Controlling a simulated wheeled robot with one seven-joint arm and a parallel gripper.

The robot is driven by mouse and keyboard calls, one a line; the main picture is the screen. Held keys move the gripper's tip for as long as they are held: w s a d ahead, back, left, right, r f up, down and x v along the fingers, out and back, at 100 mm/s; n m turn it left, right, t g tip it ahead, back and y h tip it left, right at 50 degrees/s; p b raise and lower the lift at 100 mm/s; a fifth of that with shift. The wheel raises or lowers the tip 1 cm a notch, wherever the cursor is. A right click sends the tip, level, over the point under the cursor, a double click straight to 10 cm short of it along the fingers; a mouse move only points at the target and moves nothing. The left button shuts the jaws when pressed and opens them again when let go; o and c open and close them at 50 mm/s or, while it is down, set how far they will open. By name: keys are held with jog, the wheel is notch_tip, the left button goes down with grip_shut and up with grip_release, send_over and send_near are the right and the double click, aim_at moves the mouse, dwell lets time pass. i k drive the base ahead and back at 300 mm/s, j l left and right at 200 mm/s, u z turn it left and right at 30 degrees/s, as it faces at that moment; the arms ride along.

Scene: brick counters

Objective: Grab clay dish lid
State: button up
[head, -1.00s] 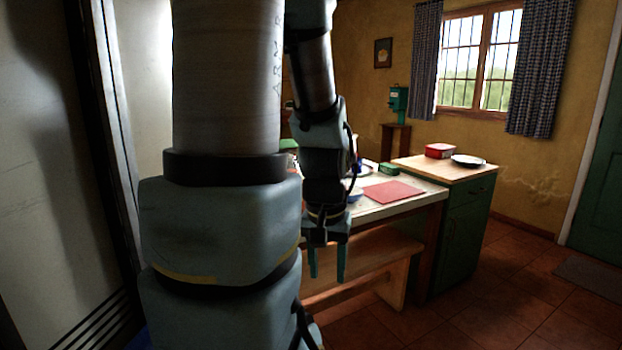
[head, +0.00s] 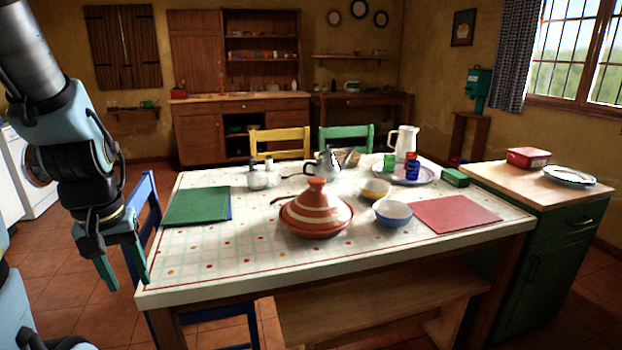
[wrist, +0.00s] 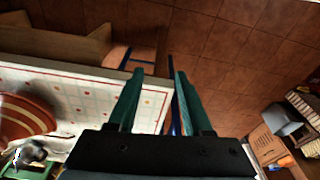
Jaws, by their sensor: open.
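The clay dish stands on the table in the head view. Its lid (head: 316,207) is a terracotta cone with cream bands and a knob on top, seated on the dish base (head: 313,232). In the wrist view, part of the striped lid (wrist: 25,118) shows at the left edge. My gripper (head: 127,287) is open and empty, pointing down beside the table's left front corner, well to the left of the lid. Its two green fingers (wrist: 157,85) also show in the wrist view, with the table edge and floor beyond them.
The table (head: 215,285) also holds a green mat (head: 197,205), a blue bowl (head: 393,213), a yellow bowl (head: 375,189), a red mat (head: 455,213) and a metal pot (head: 323,163). A blue chair (head: 143,205) stands at its left, a bench (head: 385,300) in front.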

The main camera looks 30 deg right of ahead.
aim_at(316, 208)
jog(key=l+u, duration=0.15)
jog(key=l, duration=0.35)
jog(key=l+u, duration=0.15)
jog(key=l, duration=0.3)
jog(key=l+u, duration=0.2)
jog(key=l, duration=0.3)
jog(key=k+l+u, duration=0.15)
jog(key=l, duration=0.3)
jog(key=k+l+u, duration=0.15)
jog(key=l, duration=0.3)
jog(key=l+u, duration=0.15)
jog(key=l, duration=0.3)
jog(key=k+l, duration=0.1)
jog(key=l, duration=0.25)
jog(key=k+l, duration=0.15)
jog(key=l, duration=0.25)
jog(key=k+l, duration=0.1)
jog(key=l, duration=0.25)
